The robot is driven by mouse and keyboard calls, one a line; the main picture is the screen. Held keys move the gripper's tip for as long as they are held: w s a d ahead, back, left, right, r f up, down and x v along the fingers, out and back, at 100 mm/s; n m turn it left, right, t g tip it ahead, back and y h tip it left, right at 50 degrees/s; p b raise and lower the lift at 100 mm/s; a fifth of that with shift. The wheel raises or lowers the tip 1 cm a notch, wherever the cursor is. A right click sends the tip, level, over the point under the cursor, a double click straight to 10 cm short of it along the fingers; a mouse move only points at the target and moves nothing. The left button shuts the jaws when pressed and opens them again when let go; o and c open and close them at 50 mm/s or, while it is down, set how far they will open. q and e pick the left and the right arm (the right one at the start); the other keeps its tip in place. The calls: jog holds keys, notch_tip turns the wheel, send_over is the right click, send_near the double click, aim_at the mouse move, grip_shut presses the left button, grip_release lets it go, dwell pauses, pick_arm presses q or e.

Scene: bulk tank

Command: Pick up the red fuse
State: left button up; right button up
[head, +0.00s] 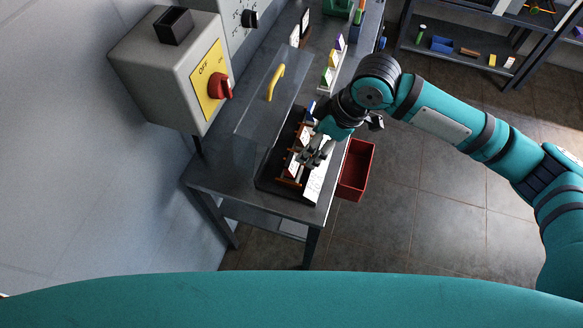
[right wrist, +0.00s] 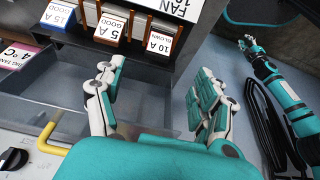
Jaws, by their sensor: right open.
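The red fuse (right wrist: 176,51) has a white tag reading "10 A BLOWN". In the right wrist view it stands in a row in the dark fuse holder, just beyond the gap between my right fingers. My right gripper (right wrist: 158,85) is open with nothing between its fingers, a little short of the fuse. In the head view my right gripper (head: 317,151) is over the black fuse box (head: 263,184) and hides part of it. I cannot single out the red fuse there. A second teal hand, apparently my left gripper (right wrist: 248,45), is small at the right wrist view's upper right; its fingers are unclear.
A tan "5 A GOOD" fuse (right wrist: 110,29) and a blue "15 A GOOD" fuse (right wrist: 58,15) stand beside the red one. A clear cover with a yellow handle (head: 275,82) is raised behind the box. A red bin (head: 355,170) is beside the bench. A switch box (head: 165,75) stands left.

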aim_at(291, 161)
jog(key=x, duration=0.8)
jog(key=p+x, duration=0.1)
jog(key=x, duration=0.4)
jog(key=shift+w+a, duration=0.15)
jog(key=shift+a, duration=0.05)
jog(key=c, duration=1.3)
jog(key=shift+o, duration=0.2)
jog(key=shift+r, duration=0.1)
jog(key=shift+r, duration=0.6)
notch_tip(291, 161, up, 3)
jog(key=shift+f+b, duration=0.25)
jog(key=shift+b, duration=0.05)
jog(key=s+d+r+b, duration=0.1)
jog(key=s+d+b, duration=0.1)
jog(key=d, duration=1.3)
jog(key=shift+s+d+r, duration=0.15)
jog(key=shift+s+d, duration=0.2)
jog(key=shift+s, duration=0.3)
